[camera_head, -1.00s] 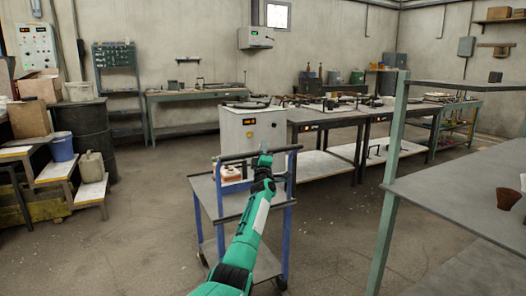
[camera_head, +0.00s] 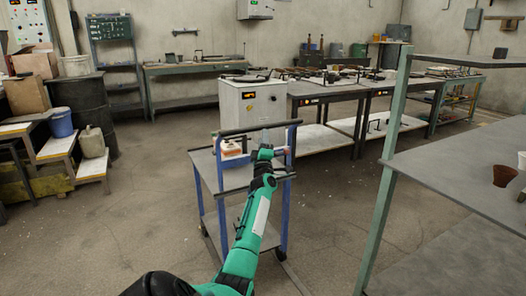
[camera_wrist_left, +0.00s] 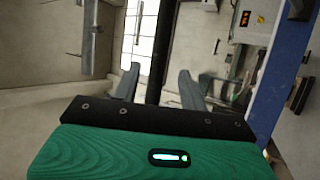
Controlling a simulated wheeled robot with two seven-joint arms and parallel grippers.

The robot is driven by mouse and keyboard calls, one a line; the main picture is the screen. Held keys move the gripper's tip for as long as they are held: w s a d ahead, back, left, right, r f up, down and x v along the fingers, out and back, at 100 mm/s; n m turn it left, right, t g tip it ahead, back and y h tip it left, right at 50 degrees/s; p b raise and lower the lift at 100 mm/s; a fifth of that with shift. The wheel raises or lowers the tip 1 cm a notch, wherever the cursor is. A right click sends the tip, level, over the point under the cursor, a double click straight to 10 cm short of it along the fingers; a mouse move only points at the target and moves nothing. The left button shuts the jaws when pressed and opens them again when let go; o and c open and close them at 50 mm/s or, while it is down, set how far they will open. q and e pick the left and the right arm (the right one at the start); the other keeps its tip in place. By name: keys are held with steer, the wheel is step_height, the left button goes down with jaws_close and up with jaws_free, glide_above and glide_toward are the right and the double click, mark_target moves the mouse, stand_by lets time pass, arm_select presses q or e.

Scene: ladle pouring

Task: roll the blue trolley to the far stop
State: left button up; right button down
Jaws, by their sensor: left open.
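The blue trolley (camera_head: 286,215) stands on the floor in the middle of the head view, with blue posts, grey shelves and a dark handle bar (camera_head: 235,132) on top. My left gripper (camera_head: 265,139) is at the bar, right of its middle. In the left wrist view the open fingers (camera_wrist_left: 158,82) lie on either side of the dark bar (camera_wrist_left: 162,45), and a blue trolley post (camera_wrist_left: 283,75) shows at the right. Contact with the bar cannot be told. My right gripper is not in view. No far stop can be made out.
A small white and orange item (camera_head: 229,148) sits on the trolley. A light grey cabinet (camera_head: 252,103) stands just behind it, beside workbenches (camera_head: 325,88). A green-posted rack (camera_head: 384,190) is close on the right. Steps (camera_head: 57,146) and a dark drum (camera_head: 88,115) are left. Floor left of the trolley is clear.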

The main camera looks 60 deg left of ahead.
arm_select(q)
steer(key=v, duration=0.6)
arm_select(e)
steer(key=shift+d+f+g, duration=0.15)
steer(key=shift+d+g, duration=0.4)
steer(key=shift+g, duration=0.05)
